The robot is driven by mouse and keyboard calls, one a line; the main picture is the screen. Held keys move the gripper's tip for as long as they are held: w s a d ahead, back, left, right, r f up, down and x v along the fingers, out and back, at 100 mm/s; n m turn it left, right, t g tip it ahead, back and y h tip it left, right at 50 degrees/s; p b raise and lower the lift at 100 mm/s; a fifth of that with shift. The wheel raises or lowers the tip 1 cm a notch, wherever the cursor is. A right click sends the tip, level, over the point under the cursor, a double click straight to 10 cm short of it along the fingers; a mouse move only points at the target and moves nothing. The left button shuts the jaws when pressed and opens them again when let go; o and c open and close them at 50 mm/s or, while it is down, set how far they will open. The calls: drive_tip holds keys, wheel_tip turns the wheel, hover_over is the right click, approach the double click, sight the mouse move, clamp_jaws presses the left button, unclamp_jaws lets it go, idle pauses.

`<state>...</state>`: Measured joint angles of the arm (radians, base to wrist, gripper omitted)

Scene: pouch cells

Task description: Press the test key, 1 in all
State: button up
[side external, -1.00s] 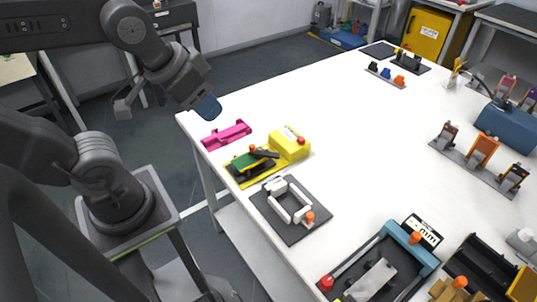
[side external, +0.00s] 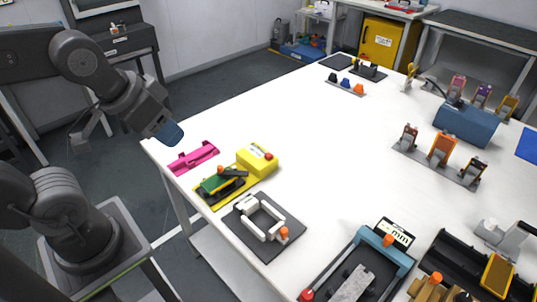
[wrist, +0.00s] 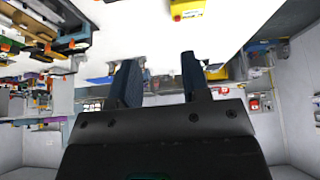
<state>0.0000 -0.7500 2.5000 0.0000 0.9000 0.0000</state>
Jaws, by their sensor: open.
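A yellow tester (side external: 257,160) stands near the left edge of the white table. It has a red button (side external: 268,156) on top, and a green board (side external: 213,183) with a black lever and an orange knob (side external: 220,169) in front. I cannot tell for sure which part is the test key. My gripper (side external: 168,133) is in the air at the table's left corner, above and left of the tester, touching nothing. In the wrist view its two dark blue fingers (wrist: 160,78) are apart with nothing between them. The tester's yellow box shows at the wrist view's top (wrist: 187,8).
A pink holder (side external: 193,157) lies below my gripper. A grey plate with a white clamp (side external: 262,226) lies in front of the tester. A blue-ended press (side external: 384,249), a clamp row (side external: 440,160) and a blue box (side external: 467,124) stand further right. The table's middle is clear.

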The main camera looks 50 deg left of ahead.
clamp_jaws()
idle(1.5)
